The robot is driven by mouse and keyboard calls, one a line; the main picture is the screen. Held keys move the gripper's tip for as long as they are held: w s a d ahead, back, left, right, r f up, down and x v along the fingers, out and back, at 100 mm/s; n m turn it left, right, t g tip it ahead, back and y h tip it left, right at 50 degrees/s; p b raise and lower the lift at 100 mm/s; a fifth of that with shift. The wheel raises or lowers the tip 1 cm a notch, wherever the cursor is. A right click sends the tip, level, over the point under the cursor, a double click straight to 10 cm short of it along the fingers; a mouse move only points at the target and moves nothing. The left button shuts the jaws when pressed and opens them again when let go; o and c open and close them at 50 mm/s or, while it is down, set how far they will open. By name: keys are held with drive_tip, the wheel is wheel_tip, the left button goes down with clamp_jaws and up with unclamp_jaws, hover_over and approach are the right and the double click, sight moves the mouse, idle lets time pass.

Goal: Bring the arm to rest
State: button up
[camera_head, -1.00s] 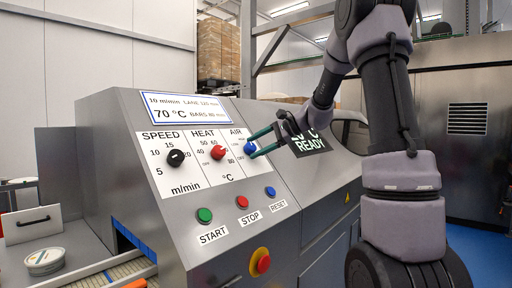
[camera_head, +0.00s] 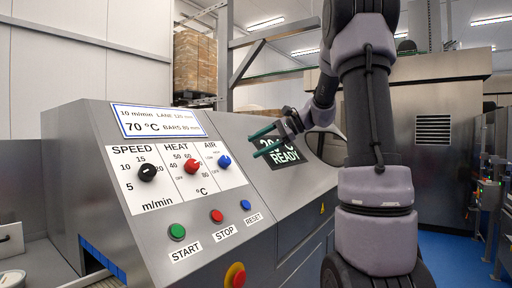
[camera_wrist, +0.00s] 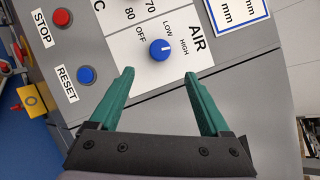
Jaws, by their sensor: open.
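My gripper (camera_head: 260,145) is open and empty, with green fingers, in front of the sloped control panel near the dark READY display (camera_head: 286,154). It also shows in the wrist view (camera_wrist: 158,75), its fingers spread with nothing between them. The blue AIR knob (camera_head: 224,161) stands to the left of the fingers in the head view, apart from them. In the wrist view the AIR knob (camera_wrist: 160,49) lies beyond the fingertips, with OFF, LOW and HIGH marks around it. My arm is bent. My gripper hides part of the display's upper line.
The panel also has a black SPEED knob (camera_head: 147,173), a red HEAT knob (camera_head: 192,167), and green START (camera_head: 177,232), red STOP (camera_head: 216,215) and blue RESET (camera_head: 246,205) buttons. A red emergency button (camera_head: 237,276) sits low. Blue floor (camera_head: 452,262) shows at right.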

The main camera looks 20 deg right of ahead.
drive_tip(key=s+a+f+n+h, duration=0.1)
drive_tip(key=s+f+n+h, duration=0.1)
drive_tip(key=s, duration=0.6)
drive_tip(key=s+a+f+n+t+h, duration=0.1)
drive_tip(key=s+n+h, duration=0.3)
drive_tip(key=s, duration=0.5)
drive_tip(key=s+a+f+n+h, duration=0.1)
drive_tip(key=s+f+n+h, duration=0.1)
drive_tip(key=s, duration=0.6)
drive_tip(key=shift+s+a+f+n+h, duration=0.3)
drive_tip(key=shift+a+f+n+h, duration=0.15)
drive_tip(key=shift+n, duration=0.45)
